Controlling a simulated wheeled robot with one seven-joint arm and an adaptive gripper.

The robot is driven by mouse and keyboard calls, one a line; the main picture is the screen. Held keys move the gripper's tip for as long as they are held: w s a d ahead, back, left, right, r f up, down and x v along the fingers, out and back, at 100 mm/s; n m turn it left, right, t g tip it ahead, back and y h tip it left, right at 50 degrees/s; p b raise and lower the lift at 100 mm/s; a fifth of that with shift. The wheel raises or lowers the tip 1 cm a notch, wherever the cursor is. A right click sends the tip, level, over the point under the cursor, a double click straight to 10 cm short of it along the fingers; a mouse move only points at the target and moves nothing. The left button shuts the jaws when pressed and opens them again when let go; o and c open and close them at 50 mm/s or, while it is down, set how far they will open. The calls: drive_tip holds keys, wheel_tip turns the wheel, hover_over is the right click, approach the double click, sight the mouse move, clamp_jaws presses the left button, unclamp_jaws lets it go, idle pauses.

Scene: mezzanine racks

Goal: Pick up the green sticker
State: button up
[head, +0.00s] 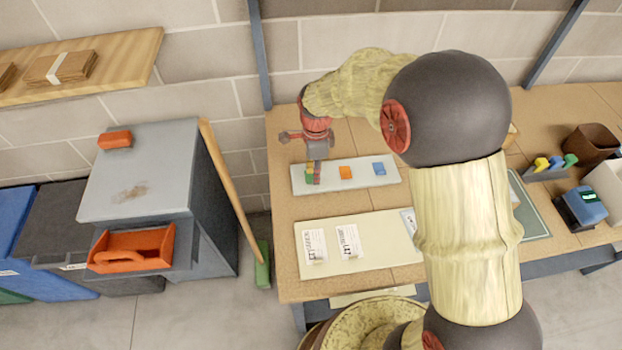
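The green sticker (309,171) is a small green piece at the left end of a pale grey strip (330,185) on the wooden table. An orange piece (345,172) and a blue piece (379,168) lie to its right on the same strip. My gripper (317,176) points down at the green sticker, with its fingertips right at the sticker's right side and partly covering it. The fingers are too small to tell whether they are open, or shut on the sticker.
A pale mat (375,258) with two printed white cards lies in front of the strip. A grey cabinet (140,170) with an orange tote (131,250) stands left of the table. At the right are a brown bin (591,144) and a blue device (582,207). My arm hides the table's middle.

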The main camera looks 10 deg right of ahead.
wheel_tip(320, 180, down, 2)
drive_tip(key=shift+f, duration=0.15)
drive_tip(key=shift+c, duration=0.2)
clamp_jaws()
